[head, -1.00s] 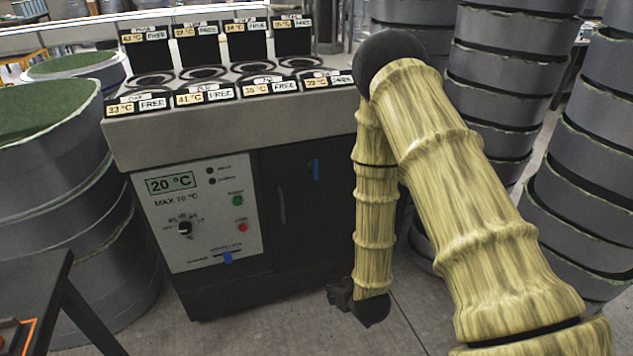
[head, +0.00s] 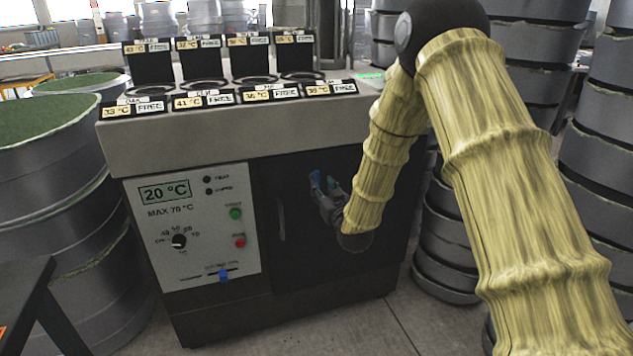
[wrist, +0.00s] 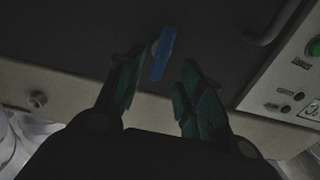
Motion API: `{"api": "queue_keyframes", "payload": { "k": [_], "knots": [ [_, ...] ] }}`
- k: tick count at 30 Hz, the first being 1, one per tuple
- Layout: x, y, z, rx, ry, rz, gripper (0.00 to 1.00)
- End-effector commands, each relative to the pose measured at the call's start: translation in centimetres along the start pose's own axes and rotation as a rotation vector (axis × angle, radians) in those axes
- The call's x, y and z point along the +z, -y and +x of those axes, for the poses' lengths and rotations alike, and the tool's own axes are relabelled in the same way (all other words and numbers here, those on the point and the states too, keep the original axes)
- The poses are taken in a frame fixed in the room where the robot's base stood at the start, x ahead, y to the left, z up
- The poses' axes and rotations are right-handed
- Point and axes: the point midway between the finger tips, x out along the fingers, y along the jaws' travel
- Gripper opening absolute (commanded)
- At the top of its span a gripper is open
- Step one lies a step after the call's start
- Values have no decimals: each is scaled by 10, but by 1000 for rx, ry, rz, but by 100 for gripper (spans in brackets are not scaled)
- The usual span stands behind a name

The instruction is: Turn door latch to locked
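The door latch (wrist: 162,54) is a small blue bar on the dark cabinet door (head: 296,260). In the wrist view it lies ahead of my gripper (wrist: 160,72), between the lines of the two fingers and nearer the left one. It runs lengthwise, slightly tilted. My gripper is open, with a clear gap between its fingers. In the head view my gripper (head: 322,183) is close in front of the door at the latch (head: 316,178), which is partly hidden by the fingers. I cannot tell whether a finger touches it.
A vertical door handle (head: 281,218) is left of the latch. The control panel (head: 195,225) has a dial, green and red buttons and a blue slider (head: 223,275). Stacked grey moulds (head: 455,220) stand right, and more (head: 60,190) left.

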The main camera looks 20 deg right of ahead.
Motion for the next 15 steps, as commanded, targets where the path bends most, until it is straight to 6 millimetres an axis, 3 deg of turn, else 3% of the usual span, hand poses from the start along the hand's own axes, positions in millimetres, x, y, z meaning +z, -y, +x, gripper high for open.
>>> {"api": "queue_keyframes", "payload": {
  "k": [6,15],
  "knots": [
    [0,0,35,0,-1,0,38],
    [1,0,59,1,1,0,38]
  ]
}}
